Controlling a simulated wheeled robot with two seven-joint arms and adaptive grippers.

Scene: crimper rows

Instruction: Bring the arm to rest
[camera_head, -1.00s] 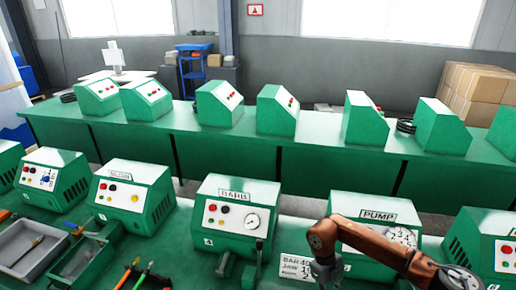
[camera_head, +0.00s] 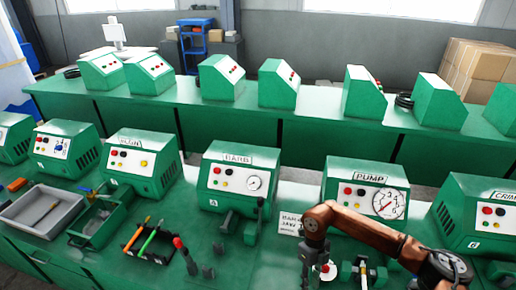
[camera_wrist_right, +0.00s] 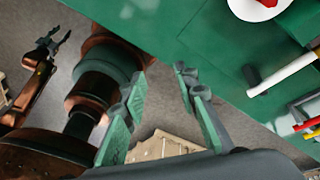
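My right arm (camera_head: 360,232) comes in from the right in the head view, brown with dark joints. It bends down at the wrist in front of the PUMP machine (camera_head: 340,190). Its gripper (camera_head: 315,268) hangs near the front of the bench, partly cut off by the lower edge. In the right wrist view the right gripper (camera_wrist_right: 162,85) has its two grey-green fingers apart, with nothing between them. The left gripper (camera_wrist_right: 55,42) shows small at the upper left of that view, its fingertips spread and empty. It is not in the head view.
The green bench (camera_head: 285,255) carries a row of machines, including the BARB machine (camera_head: 232,195). A grey tray (camera_head: 45,212) and a black holder with screwdrivers (camera_head: 150,240) stand left. A red-topped white disc (camera_head: 326,272) is close to the right gripper. Floor shows beyond the bench edge.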

